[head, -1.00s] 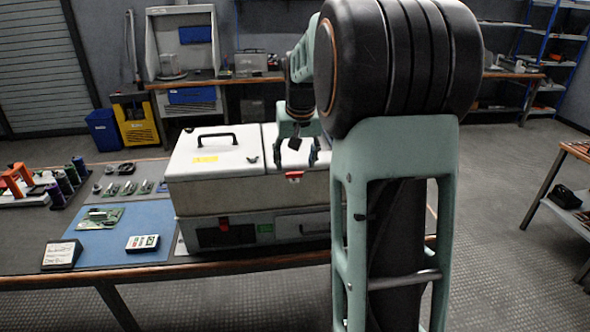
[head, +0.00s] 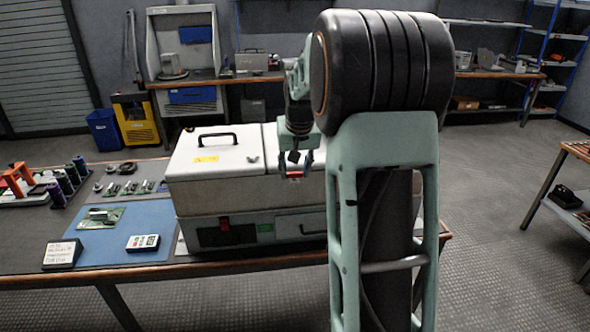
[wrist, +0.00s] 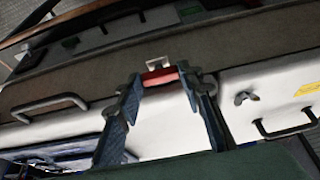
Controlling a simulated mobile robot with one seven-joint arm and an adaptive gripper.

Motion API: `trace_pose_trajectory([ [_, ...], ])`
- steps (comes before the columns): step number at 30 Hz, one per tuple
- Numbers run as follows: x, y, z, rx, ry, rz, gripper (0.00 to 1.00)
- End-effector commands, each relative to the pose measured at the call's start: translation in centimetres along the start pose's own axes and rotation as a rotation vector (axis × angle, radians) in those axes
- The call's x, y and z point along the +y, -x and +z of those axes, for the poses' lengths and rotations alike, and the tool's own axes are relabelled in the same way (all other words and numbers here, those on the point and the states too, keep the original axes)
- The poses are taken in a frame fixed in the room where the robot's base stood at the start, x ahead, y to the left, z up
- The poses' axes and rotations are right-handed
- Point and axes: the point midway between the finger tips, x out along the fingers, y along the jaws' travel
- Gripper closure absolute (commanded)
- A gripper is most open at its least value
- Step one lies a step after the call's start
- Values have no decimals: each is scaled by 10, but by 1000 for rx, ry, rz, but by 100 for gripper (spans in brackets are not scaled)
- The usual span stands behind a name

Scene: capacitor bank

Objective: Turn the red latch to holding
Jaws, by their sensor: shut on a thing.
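The red latch (head: 293,174) is on the front of the white-lidded cabinet (head: 215,180), near the lid's front edge. In the wrist view the red latch (wrist: 160,76) lies between the two fingertips, with a pale bracket just beyond it. My gripper (wrist: 160,80) is shut on the red latch, one finger on each side. In the head view my gripper (head: 298,166) reaches down in front of the cabinet at the latch. My own arm hides the cabinet's right part, and no marking for the latch's positions can be read.
The lid carries a black handle (head: 217,138) and a yellow label (head: 206,159). A blue mat (head: 110,245) with a circuit board (head: 101,216) and a meter (head: 143,242) lies left of the cabinet.

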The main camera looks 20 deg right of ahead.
Motion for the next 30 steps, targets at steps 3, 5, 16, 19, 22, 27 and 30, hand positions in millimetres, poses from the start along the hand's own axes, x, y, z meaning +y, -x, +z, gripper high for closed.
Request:
trace_pose_trajectory([
  [3, 0, 0, 0, 0, -2, 1, 90],
  [5, -1, 0, 0, 0, -10, 4, 90],
  [16, -5, 0, 0, -2, -214, 90, 90],
  [19, -5, -1, 0, -2, -278, 117, 90],
  [22, -5, -1, -1, -2, -331, 138, 90],
  [27, -5, 0, -1, 0, -376, 156, 90],
  [30, -4, 0, -1, 1, -381, 158, 90],
])
